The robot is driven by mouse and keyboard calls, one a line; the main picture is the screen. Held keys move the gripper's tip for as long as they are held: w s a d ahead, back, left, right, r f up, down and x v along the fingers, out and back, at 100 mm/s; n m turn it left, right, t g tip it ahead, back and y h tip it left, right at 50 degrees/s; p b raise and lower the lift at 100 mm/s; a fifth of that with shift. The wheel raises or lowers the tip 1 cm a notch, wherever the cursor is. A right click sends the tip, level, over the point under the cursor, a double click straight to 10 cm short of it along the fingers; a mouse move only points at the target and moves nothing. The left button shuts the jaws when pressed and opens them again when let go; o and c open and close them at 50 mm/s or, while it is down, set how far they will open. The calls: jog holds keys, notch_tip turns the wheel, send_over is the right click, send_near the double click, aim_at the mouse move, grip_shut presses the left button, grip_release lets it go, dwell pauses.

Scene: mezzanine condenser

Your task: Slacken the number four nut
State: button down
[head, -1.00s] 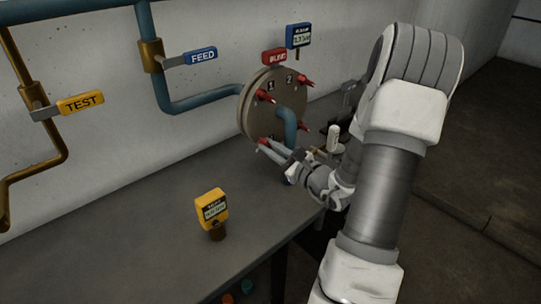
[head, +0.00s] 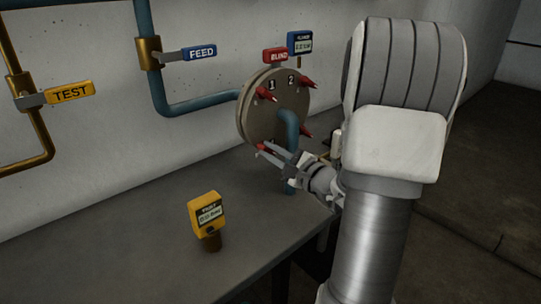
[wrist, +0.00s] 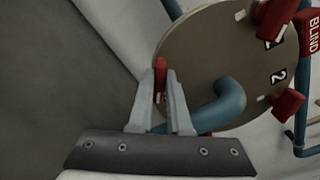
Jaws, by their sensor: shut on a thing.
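The round flange (head: 262,112) stands upright on blue pipework, with red nuts around its face. Plates 1 and 2 mark the upper nut (head: 265,94) and the one to its right (head: 308,84). A third nut (head: 305,131) is at lower right. My gripper (head: 262,150) is at the lower-left nut, which shows in the wrist view as a red nut (wrist: 160,76) between my fingertips (wrist: 163,82). My gripper is shut on it. I cannot read a number plate beside this nut. In the wrist view the blue elbow pipe (wrist: 226,100) runs close beside my fingers.
FEED (head: 199,53) and TEST (head: 70,92) handles are on the left pipes. A yellow gauge (head: 208,212) stands on the grey bench (head: 130,235), whose left part is clear.

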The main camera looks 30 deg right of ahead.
dwell(0.3)
jog(key=c, duration=0.9)
grip_release()
jog(key=shift+o, duration=0.2)
jog(key=shift+s, duration=0.1)
jog(key=s+d+p, duration=0.1)
jog(key=s+d, duration=0.1)
jog(key=s, duration=1.5)
jog(key=shift+d, duration=0.2)
